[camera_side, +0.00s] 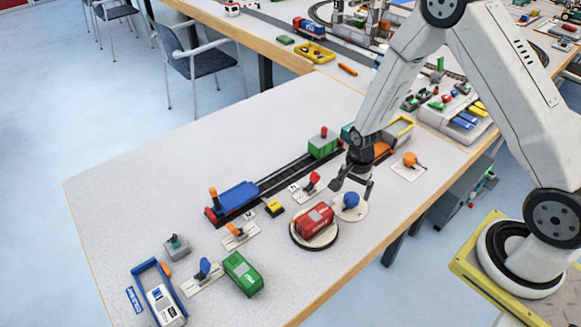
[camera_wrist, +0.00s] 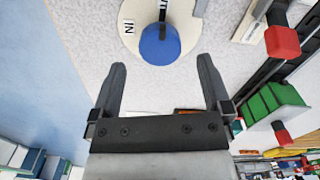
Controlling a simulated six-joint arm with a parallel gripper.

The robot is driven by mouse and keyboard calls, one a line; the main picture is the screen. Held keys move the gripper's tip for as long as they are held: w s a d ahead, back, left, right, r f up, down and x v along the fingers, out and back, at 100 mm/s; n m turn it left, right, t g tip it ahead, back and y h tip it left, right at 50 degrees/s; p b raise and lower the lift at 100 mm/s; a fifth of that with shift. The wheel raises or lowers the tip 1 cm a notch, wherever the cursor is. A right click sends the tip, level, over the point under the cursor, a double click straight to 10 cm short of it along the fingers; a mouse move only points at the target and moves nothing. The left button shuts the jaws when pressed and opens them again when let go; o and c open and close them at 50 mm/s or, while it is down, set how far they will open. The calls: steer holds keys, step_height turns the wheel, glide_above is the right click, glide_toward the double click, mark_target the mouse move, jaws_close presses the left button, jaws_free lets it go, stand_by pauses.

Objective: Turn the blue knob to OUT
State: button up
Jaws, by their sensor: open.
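The blue knob (camera_side: 351,200) sits on a round cream plate (camera_side: 344,214) near the table's front edge, right of the red engine. In the wrist view the knob (camera_wrist: 160,45) shows at the top, with its narrow pointer toward the upper edge. The plate (camera_wrist: 133,45) bears the word IN left of the knob; other lettering by the pointer is cut off, so I cannot read it. My gripper (camera_side: 353,187) points down, just above and behind the knob. In the wrist view its open fingers (camera_wrist: 162,64) are empty, with the knob ahead of and between their tips.
A red engine (camera_side: 315,221) stands on a round turntable close to the left. A red-handled lever (camera_side: 312,180) and an orange knob (camera_side: 410,160) stand nearby. A green wagon (camera_side: 323,144) and blue wagon (camera_side: 233,197) are on the track.

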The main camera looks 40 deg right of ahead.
mark_target(352, 197)
steer(key=shift+r, duration=2.2)
steer(key=shift+s+a+r+n, duration=0.1)
steer(key=shift+a+r+n, duration=0.05)
steer(key=shift+r+n, duration=0.35)
steer(key=s+a+r+n+t, duration=0.1)
steer(key=s+a+r+n, duration=0.1)
steer(key=s+r+n, duration=0.2)
steer(key=s+a+r+n+t, duration=0.1)
steer(key=s+a+r+n, duration=0.1)
steer(key=s+r+n, duration=0.3)
steer(key=shift+a+r+n+t, duration=0.3)
steer(key=shift+a+r+n, duration=0.05)
steer(key=shift+r+n, duration=2.1)
steer(key=shift+s+f, duration=0.1)
steer(key=shift+f, duration=0.15)
